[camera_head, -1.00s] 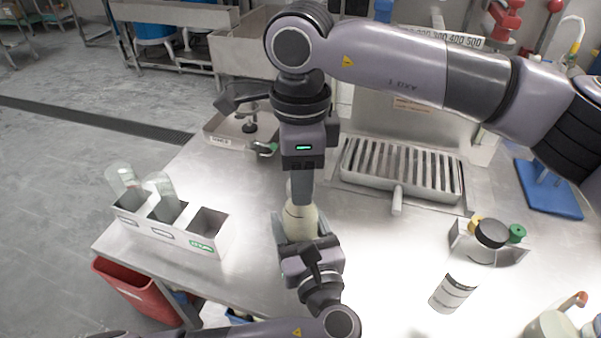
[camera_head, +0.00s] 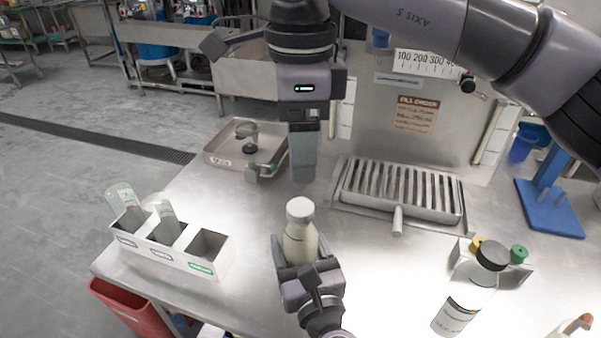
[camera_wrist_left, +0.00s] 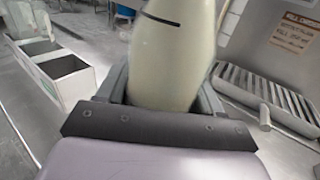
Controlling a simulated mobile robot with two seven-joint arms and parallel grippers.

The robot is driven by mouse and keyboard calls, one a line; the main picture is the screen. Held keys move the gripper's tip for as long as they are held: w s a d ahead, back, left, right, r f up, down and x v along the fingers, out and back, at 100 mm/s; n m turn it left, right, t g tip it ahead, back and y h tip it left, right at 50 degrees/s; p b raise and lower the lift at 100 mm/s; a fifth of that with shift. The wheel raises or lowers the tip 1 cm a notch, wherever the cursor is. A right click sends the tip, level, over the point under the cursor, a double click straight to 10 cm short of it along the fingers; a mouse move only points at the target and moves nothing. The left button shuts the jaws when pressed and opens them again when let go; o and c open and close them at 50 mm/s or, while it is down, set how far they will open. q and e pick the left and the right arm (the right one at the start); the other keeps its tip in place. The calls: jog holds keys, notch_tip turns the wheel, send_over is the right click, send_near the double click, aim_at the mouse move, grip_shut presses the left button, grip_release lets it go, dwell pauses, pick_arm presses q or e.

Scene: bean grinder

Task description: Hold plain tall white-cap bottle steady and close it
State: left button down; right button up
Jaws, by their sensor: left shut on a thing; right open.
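The plain tall white-cap bottle (camera_head: 300,238) stands upright on the metal table, cream-coloured, with its white cap (camera_head: 300,208) on top. My left gripper (camera_head: 301,258) is shut around its body. In the left wrist view the bottle (camera_wrist_left: 172,50) fills the space between the fingers, with a dark line on it; its cap is out of that view. My right gripper (camera_head: 303,172) hangs pointing down, above and behind the cap in the head view, apart from it. Its fingers overlap from this angle, and nothing shows in them.
A white box with glass tubes (camera_head: 205,262) stands at the left. A metal tray (camera_head: 222,150) with a dark-topped item is behind. A slatted drip grate (camera_head: 400,192) is at the back right. A black-capped bottle (camera_head: 466,300) and a small rack with coloured caps stand right.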

notch_tip(320, 180, up, 3)
jog(key=shift+f, duration=0.2)
pick_arm(q)
jog(key=shift+c, duration=0.4)
grip_release()
jog(key=v, duration=0.7)
jog(key=shift+b, duration=0.35)
pick_arm(e)
jog(key=shift+f, duration=0.4)
pick_arm(q)
jog(key=shift+s, duration=0.1)
